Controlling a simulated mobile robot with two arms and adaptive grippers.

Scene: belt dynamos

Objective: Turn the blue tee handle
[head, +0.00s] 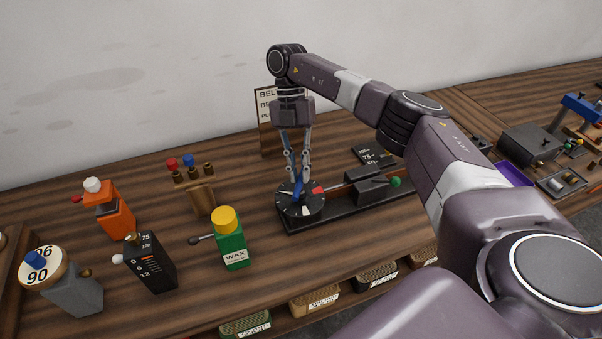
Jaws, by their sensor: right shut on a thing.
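The blue tee handle (298,194) stands on a round black dial (306,209) with white and red marks. The dial sits at the left end of a black base plate (345,215) on the wooden bench. My right gripper (298,182) points down from above and is shut on the blue tee handle. Its fingers hide part of the handle. My left gripper is not in view.
A green wax container (232,247) with a yellow cap stands left of the base plate, near an orange device (110,212), a black scaled box (150,262) and a grey block (75,290). A sign (266,112) stands behind my right gripper. Drawers line the bench front.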

